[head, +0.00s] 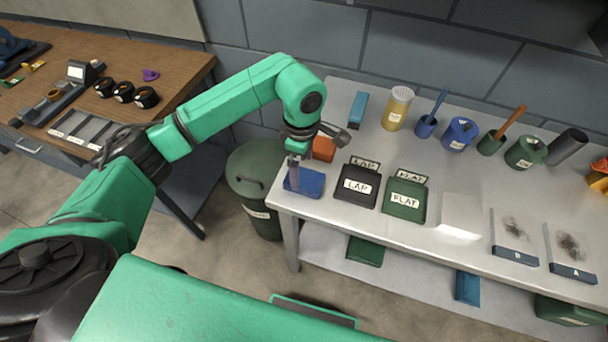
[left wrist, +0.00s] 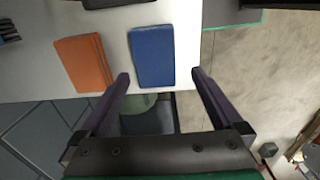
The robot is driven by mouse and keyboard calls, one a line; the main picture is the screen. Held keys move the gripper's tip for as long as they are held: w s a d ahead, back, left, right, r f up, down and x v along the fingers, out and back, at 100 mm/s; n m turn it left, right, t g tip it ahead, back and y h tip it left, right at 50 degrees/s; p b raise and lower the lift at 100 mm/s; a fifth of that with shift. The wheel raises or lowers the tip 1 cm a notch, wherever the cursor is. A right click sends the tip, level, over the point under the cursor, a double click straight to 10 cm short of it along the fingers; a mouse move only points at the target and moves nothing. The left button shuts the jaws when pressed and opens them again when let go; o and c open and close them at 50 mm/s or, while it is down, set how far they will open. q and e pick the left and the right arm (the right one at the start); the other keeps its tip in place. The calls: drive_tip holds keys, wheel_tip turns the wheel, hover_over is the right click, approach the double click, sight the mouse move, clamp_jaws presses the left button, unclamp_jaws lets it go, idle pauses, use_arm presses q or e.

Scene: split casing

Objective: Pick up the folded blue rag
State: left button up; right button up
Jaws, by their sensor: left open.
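The folded blue rag (head: 307,183) lies flat at the left front corner of the white bench in the head view. In the left wrist view the blue rag (left wrist: 152,54) lies ahead, between the lines of the two fingers. My left gripper (head: 294,172) points down just over the rag, its fingers partly overlapping it in the head view. In the left wrist view my left gripper (left wrist: 160,75) is open with nothing between its fingers. I cannot tell the exact height gap to the rag. My right gripper is not in view.
A folded orange cloth (head: 324,148) lies behind the rag, close to the arm; black LAP (head: 357,187) and green FLAT (head: 404,203) containers stand to its right. A green bin (head: 251,165) stands on the floor left of the bench (head: 420,236). Jars and cups line the back.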

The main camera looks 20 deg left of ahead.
use_arm(q)
drive_tip(key=f+p, duration=0.1)
drive_tip(key=f, duration=0.1)
drive_tip(key=f+p, duration=0.1)
drive_tip(key=f, duration=0.1)
drive_tip(key=w+f+p, duration=0.1)
drive_tip(key=shift+d+f, duration=0.15)
drive_tip(key=shift+f, duration=0.25)
drive_tip(key=shift+s+f, duration=0.1)
drive_tip(key=shift+f, duration=0.35)
drive_tip(key=c, duration=1.1)
drive_tip(key=shift+c, duration=0.2)
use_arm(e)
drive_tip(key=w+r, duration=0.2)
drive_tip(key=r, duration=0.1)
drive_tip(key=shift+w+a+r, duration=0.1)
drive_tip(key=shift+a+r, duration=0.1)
use_arm(q)
wheel_tip(320, 180, up, 14)
drive_tip(key=b, duration=0.5)
wheel_tip(320, 180, up, 6)
hover_over(304, 178)
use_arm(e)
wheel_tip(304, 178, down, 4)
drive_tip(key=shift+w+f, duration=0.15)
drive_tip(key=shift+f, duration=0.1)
